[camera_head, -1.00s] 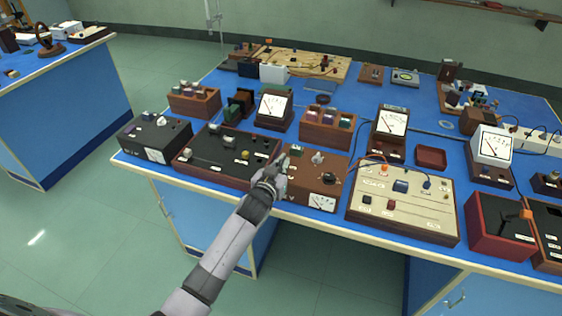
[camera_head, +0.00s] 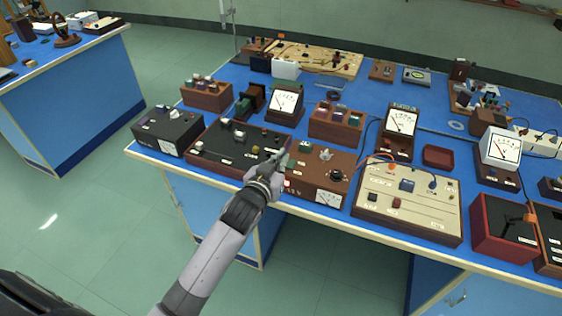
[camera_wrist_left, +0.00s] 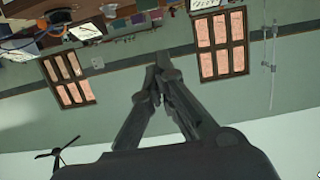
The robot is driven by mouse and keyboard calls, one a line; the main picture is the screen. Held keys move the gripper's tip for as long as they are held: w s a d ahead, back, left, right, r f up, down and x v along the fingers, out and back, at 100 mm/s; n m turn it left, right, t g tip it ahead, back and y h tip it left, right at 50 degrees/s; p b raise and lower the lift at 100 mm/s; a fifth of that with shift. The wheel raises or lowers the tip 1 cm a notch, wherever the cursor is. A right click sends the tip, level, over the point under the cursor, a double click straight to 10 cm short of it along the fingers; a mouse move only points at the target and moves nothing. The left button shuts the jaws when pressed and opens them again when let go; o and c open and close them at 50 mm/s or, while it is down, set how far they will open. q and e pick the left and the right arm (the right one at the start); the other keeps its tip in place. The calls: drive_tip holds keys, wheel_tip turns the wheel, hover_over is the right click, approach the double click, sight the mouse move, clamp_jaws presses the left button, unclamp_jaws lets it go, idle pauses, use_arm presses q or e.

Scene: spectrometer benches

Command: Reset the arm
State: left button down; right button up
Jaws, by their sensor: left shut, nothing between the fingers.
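My left arm comes in from the bottom of the head view, and its gripper (camera_head: 276,163) is over the front edge of the blue bench (camera_head: 460,196). It appears in front of the gap between a long dark red-brown box (camera_head: 222,152) and a brown box with a meter (camera_head: 320,182). I cannot tell whether it touches either one. In the left wrist view the fingers of the gripper (camera_wrist_left: 158,75) meet at their tips, with nothing between them. That view looks towards the wall, with the bench upside down at the top. My right gripper is not in view.
A black box (camera_head: 167,132) stands at the bench's left corner. A cream panel (camera_head: 410,200) and a red box (camera_head: 500,226) stand to the right. Analog meters (camera_head: 284,101) stand behind. A second blue bench (camera_head: 70,98) is at the left, with open floor between.

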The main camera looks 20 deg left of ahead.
use_arm(q)
drive_tip(key=shift+s, duration=0.2)
idle(0.4)
drive_tip(key=s+f+g, duration=0.3)
drive_tip(key=s+f, duration=0.2)
drive_tip(key=f, duration=0.7)
drive_tip(key=s+a+f+m+g, duration=0.15)
drive_tip(key=s+f, duration=0.35)
drive_tip(key=f, duration=0.7)
drive_tip(key=s+d+f+g, duration=0.1)
drive_tip(key=s+f+g, duration=0.35)
drive_tip(key=f, duration=0.75)
drive_tip(key=s+a+f+g, duration=0.1)
drive_tip(key=s+f, duration=0.5)
drive_tip(key=s, duration=0.6)
drive_tip(key=s+a+f+g, duration=0.1)
drive_tip(key=s+f, duration=0.5)
drive_tip(key=s, duration=0.6)
drive_tip(key=s+f+g, duration=0.3)
drive_tip(key=s+f, duration=0.3)
drive_tip(key=s, duration=0.6)
drive_tip(key=shift+s+a+f+g+y, duration=0.2)
drive_tip(key=shift+s+a+g+y, duration=0.1)
drive_tip(key=shift+a, duration=0.1)
drive_tip(key=shift+m, duration=0.25)
